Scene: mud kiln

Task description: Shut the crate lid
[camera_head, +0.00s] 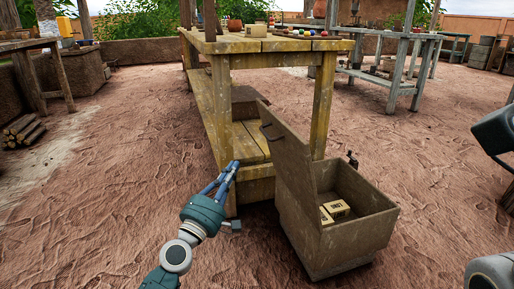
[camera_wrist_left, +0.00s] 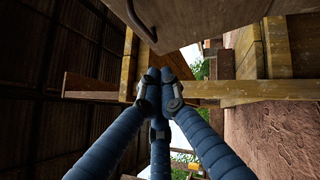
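The brown crate (camera_head: 352,238) stands on the ground in front of the wooden table. Its lid (camera_head: 288,150) is open, standing up along the crate's left side and leaning slightly left. A dark handle (camera_head: 271,131) is near the lid's upper left edge. In the left wrist view the lid (camera_wrist_left: 215,18) and its curved handle (camera_wrist_left: 141,20) fill the top. My left gripper (camera_head: 233,166) is left of the lid, apart from it, in front of the table leg. Its blue fingers (camera_wrist_left: 158,86) meet at the tips with nothing between them. My right gripper is not in view.
Small labelled boxes (camera_head: 337,208) lie inside the crate. The wooden table (camera_head: 262,46) with a low shelf (camera_head: 246,140) stands close behind the left gripper and lid. Open ground lies left and right. Parts of my right arm show at the right edge.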

